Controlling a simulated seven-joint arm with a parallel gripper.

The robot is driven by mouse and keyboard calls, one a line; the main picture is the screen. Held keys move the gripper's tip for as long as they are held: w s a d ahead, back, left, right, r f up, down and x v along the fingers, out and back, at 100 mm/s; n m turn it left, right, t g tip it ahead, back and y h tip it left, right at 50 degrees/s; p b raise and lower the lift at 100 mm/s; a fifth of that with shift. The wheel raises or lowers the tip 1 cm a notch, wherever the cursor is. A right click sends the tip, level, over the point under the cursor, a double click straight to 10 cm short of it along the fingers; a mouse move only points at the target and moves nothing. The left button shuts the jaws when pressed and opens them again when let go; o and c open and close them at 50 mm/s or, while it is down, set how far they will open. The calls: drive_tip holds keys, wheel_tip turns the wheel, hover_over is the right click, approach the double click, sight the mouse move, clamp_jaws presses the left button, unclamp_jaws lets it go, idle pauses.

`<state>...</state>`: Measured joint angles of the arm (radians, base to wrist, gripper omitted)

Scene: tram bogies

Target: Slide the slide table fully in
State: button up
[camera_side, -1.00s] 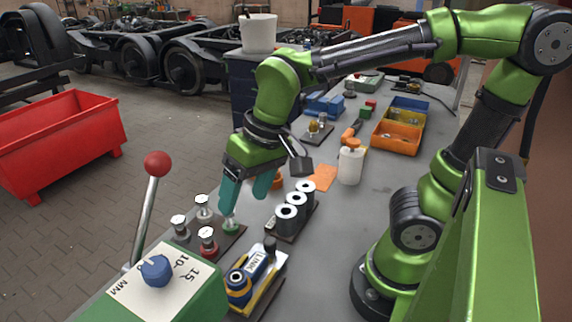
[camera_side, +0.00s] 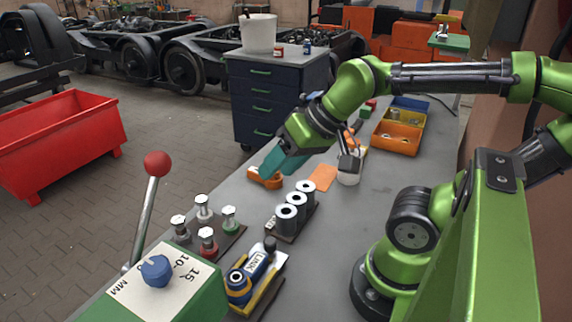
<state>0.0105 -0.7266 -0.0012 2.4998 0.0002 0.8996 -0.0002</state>
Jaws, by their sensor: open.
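My gripper (camera_side: 270,168) has teal fingers and is open. It points down and left, with its fingertips at an orange part (camera_side: 264,180) near the left edge of the bench; I cannot tell whether they touch it. No part is clearly recognisable as the slide table. The arm covers the middle of the bench behind the gripper, where a small dark plate with a brass knob and a blue block showed earlier.
Three white-topped rolls (camera_side: 296,207) stand on a dark rack near the gripper. Several coloured knobbed pieces (camera_side: 207,240) sit on a plate in front. A yellow tray (camera_side: 262,302) holds a blue tool.

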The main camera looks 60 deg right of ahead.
drive_tip(key=w+d+f+m+g, duration=0.1)
drive_tip(key=f, duration=0.1)
drive_tip(key=w+d+f+m+g, duration=0.1)
drive_tip(key=f+m, duration=0.1)
drive_tip(key=w+d+f+m+g, duration=0.1)
drive_tip(key=d+f+g, duration=0.1)
drive_tip(key=f, duration=0.1)
drive_tip(key=shift+w+f+m, duration=0.1)
drive_tip(key=shift+w+m, duration=0.3)
clamp_jaws()
drive_tip(key=w+f+m+g+y, duration=0.1)
drive_tip(key=f+m, duration=0.2)
drive_tip(key=f, duration=0.2)
drive_tip(key=f+m+g, duration=0.1)
drive_tip(key=f+m, duration=0.2)
drive_tip(key=f, duration=0.2)
drive_tip(key=w+f+m+g+y, duration=0.1)
drive_tip(key=f+m, duration=0.2)
drive_tip(key=f, duration=0.2)
drive_tip(key=shift+w+a+y, duration=0.3)
drive_tip(key=shift+a, duration=0.05)
drive_tip(key=a, duration=0.4)
drive_tip(key=shift+a, duration=0.4)
drive_tip(key=shift+d+r, duration=0.1)
